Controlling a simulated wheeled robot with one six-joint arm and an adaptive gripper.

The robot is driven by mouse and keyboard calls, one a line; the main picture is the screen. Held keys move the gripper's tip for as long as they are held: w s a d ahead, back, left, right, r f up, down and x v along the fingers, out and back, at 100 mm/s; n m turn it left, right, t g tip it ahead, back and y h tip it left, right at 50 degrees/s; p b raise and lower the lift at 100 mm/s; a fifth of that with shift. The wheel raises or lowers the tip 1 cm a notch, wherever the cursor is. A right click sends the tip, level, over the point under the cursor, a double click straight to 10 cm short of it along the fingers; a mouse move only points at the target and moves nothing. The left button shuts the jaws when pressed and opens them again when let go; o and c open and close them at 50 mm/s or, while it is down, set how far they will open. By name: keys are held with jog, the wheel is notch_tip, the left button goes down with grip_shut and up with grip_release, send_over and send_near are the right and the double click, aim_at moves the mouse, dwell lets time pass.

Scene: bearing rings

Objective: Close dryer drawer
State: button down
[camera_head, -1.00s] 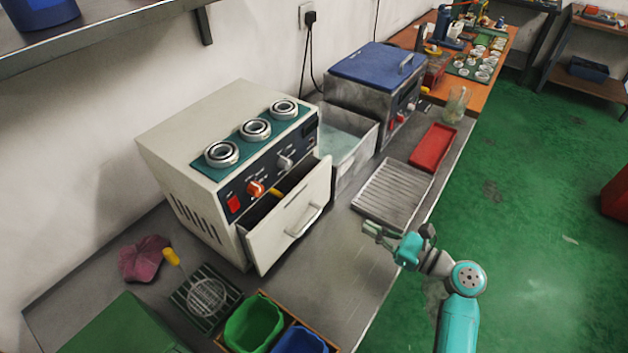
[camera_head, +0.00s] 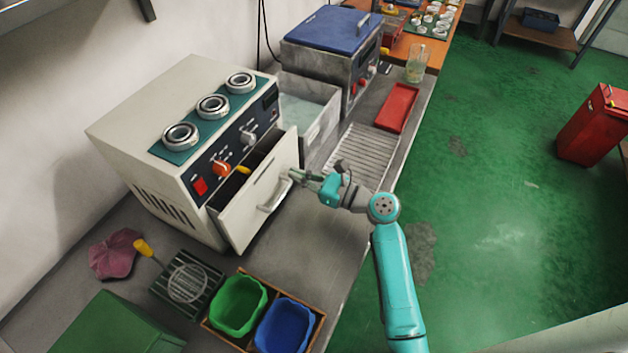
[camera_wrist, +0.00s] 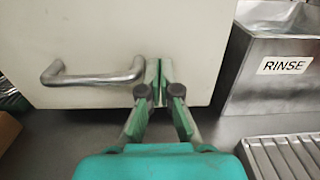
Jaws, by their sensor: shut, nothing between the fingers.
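The dryer (camera_head: 165,150) is a cream box with a dark control panel on its front. Its drawer (camera_head: 243,212) stands pulled out, with a dark gap visible behind its front panel. A silver bar handle (camera_head: 275,196) is on the drawer front. My gripper (camera_head: 293,175) is shut and empty, at the right part of the drawer front. In the wrist view my fingertips (camera_wrist: 159,70) are together just right of the handle (camera_wrist: 92,76), against or very near the drawer front (camera_wrist: 100,30). I cannot tell whether they touch it.
A metal rinse tank (camera_head: 310,115) and ridged drain tray (camera_head: 358,152) stand to the right of the drawer. Three bearing rings (camera_head: 212,106) lie on a green mat atop the dryer.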

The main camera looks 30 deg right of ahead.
aim_at(284, 170)
jog(key=shift+w+a, duration=0.35)
jog(key=shift+w, duration=0.15)
jog(key=x, duration=0.4)
jog(key=shift+w+a, duration=0.1)
jog(key=shift+r, duration=0.1)
dwell(0.3)
